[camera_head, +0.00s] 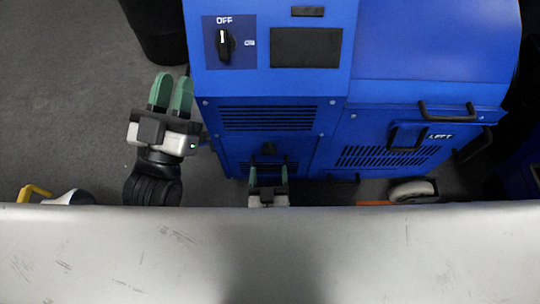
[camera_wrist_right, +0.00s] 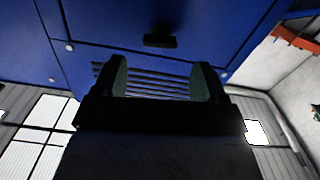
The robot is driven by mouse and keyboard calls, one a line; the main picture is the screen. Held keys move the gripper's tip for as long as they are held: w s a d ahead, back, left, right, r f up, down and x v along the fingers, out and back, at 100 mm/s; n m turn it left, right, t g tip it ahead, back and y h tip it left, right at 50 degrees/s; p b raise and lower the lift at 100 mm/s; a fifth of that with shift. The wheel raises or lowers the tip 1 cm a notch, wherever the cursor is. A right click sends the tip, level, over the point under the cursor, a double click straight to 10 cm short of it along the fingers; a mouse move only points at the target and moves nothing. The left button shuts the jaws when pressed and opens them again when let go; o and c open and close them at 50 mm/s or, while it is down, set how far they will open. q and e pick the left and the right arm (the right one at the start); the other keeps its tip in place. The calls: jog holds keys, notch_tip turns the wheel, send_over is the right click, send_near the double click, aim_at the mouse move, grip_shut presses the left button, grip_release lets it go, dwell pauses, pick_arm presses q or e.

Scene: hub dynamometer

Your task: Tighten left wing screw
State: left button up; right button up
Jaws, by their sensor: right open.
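My right gripper (camera_head: 268,175) is open and empty, low in front of the blue machine (camera_head: 400,60). A small dark part (camera_head: 269,148) also shows just past the fingers in the head view. I cannot tell if either is the left wing screw; no wing shape is clear. My left gripper (camera_head: 170,93) is left of the machine, with nothing seen between its fingers.
The machine has an OFF switch (camera_head: 225,42), a dark screen (camera_head: 306,47), a vent (camera_head: 268,118) and a side panel marked LEFT with black handles (camera_head: 447,112). A white caster wheel (camera_head: 412,190) is below. Grey floor (camera_head: 70,90) is free at left; a dark cylinder (camera_head: 158,30) stands behind.

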aim_at(269, 149)
pick_arm(q)
jog(key=shift+s+a+r+t+h+b, duration=0.1)
jog(key=shift+s+r+t+h+b, duration=0.5)
jog(key=shift+s+r+t, duration=1.1)
pick_arm(e)
jog(key=shift+w, duration=2.65)
pick_arm(q)
jog(key=shift+w+f, duration=0.2)
jog(key=shift+w, duration=0.05)
